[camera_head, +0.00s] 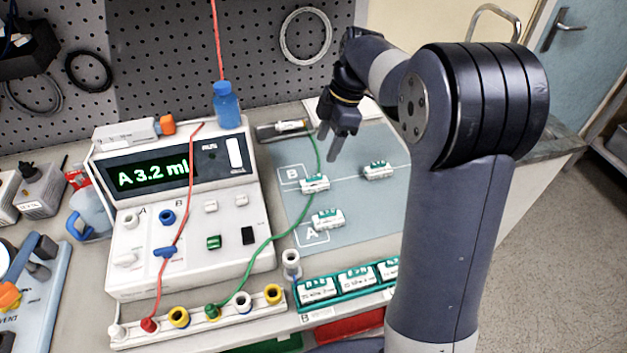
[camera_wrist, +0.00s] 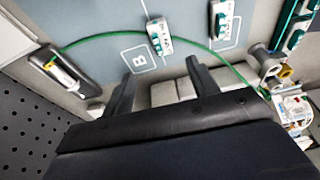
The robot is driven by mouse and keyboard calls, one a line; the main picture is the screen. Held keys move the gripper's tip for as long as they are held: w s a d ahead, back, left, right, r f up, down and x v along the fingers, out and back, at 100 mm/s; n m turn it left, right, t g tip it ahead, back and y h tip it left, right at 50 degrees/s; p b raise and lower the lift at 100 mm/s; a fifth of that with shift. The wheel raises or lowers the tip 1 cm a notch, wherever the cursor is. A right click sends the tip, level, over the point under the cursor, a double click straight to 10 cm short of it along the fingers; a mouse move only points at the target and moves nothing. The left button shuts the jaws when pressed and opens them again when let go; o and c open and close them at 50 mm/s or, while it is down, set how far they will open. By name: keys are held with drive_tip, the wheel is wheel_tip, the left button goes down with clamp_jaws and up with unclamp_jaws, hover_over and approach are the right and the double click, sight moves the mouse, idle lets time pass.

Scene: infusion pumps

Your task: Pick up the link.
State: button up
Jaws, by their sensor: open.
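I cannot tell for sure which thing is the link. White modules with green tops lie on the grey-blue mat (camera_head: 375,225): one at mark B (camera_head: 314,183), one at mark A (camera_head: 328,219), and one farther right (camera_head: 377,170). The wrist view shows the B module (camera_wrist: 159,39) and probably the A module (camera_wrist: 226,22). My gripper (camera_head: 330,143) is open and empty above the back of the mat. In the wrist view its fingers (camera_wrist: 160,70) are spread apart, with the B module beyond them and not between them.
The pump (camera_head: 185,215) reads "A 3.2 ml". A green line (camera_head: 300,215) loops from its front socket strip across the mat. A small tray (camera_head: 265,133) holds a vial at the back. A teal rack (camera_head: 343,300) of similar modules stands in front. A pegboard (camera_head: 150,60) stands behind.

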sight(314, 182)
drive_tip(key=p+x, duration=0.1)
drive_tip(key=x, duration=1)
drive_tip(key=shift+s, duration=0.15)
drive_tip(key=shift+r, duration=0.1)
drive_tip(key=shift+c, duration=0.4)
drive_tip(key=c, duration=1)
